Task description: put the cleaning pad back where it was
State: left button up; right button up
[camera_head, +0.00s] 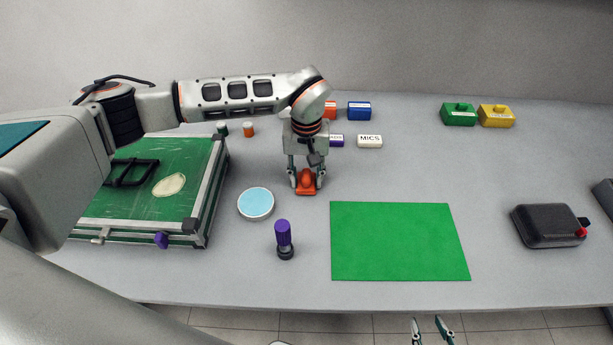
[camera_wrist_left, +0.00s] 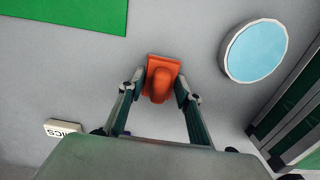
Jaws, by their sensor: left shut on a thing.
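My left gripper (camera_head: 306,170) is shut on an orange pad with a raised rounded grip (camera_head: 306,188), which I take to be the cleaning pad. In the left wrist view the orange pad (camera_wrist_left: 163,72) sits between the two fingertips, at or close above the grey table; I cannot tell if it touches. It is between the round light-blue dish (camera_head: 256,203) and the green mat (camera_head: 400,240), a little behind both. My right gripper (camera_head: 430,331) is at the bottom edge, in front of the table, its fingers apart and empty.
A green framed board (camera_head: 125,197) with a pale patch (camera_head: 169,185) stands left. A purple-topped cylinder (camera_head: 284,240) stands in front. Labelled blocks, including a white one (camera_head: 370,141), sit behind. Green (camera_head: 459,115) and yellow (camera_head: 496,116) blocks and a black case (camera_head: 546,226) are right.

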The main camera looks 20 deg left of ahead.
aim_at(306, 174)
pick_arm(q)
jog(key=shift+f, duration=0.1)
jog(key=o, duration=1.1)
jog(key=shift+o, duration=0.2)
notch_tip(306, 174, up, 12)
jog(key=p, duration=0.1)
jog(key=shift+r, duration=0.2)
jog(key=shift+s, duration=0.1)
